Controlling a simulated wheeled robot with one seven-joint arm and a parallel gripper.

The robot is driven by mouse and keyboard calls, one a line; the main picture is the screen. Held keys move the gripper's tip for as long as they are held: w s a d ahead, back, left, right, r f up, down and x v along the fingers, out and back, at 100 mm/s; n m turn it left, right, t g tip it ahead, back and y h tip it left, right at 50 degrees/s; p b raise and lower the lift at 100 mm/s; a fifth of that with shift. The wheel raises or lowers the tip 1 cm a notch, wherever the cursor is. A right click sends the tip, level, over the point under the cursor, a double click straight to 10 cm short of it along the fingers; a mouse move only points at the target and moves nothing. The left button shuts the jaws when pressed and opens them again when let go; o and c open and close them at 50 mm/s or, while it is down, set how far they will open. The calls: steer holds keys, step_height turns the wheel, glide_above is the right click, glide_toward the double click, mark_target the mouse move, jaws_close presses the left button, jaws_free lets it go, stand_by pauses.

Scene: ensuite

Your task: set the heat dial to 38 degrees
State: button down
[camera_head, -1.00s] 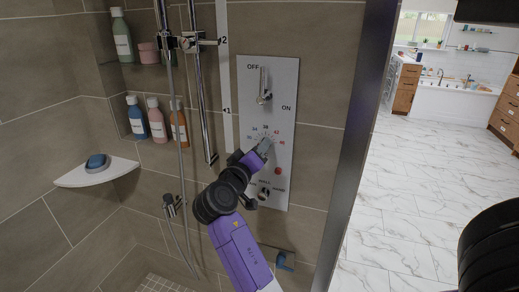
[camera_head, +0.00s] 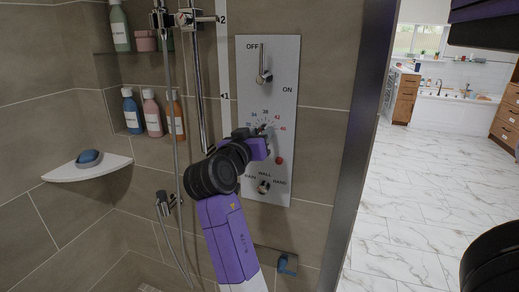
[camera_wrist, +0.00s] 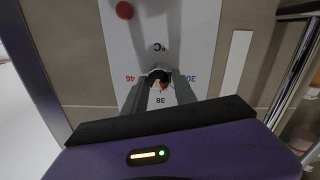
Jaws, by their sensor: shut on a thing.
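The heat dial (camera_wrist: 158,77) is on the white control panel (camera_head: 270,75), with its scale running from 30 to 46. In the wrist view the panel appears upside down, with 46 at left, 30 at right and 38 below the dial. My gripper (camera_wrist: 160,84) is shut on the dial, one grey finger on each side. A small red mark on the dial shows between the fingers, on the side toward the 38. The fingers hide part of the dial, so its exact setting cannot be read. In the head view my gripper (camera_head: 267,134) covers much of the dial.
An ON/OFF lever (camera_head: 263,70) is above the dial. A red button (camera_head: 279,160) and a WALL/HAND selector knob (camera_head: 263,187) are below it. A shower rail (camera_head: 197,85) and hose stand left of the panel. Bottles (camera_head: 153,113) sit in the wall niche.

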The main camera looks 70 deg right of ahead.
steer(key=shift+m+b, duration=2.1)
steer(key=shift+b, duration=0.35)
steer(key=c, duration=1)
jaws_free()
steer(key=shift+s, duration=0.1)
steer(key=shift+a, duration=0.1)
steer(key=a, duration=0.7)
steer(key=shift+s+a+r, duration=0.15)
steer(key=shift+a+r, duration=0.1)
steer(key=shift+a, duration=0.05)
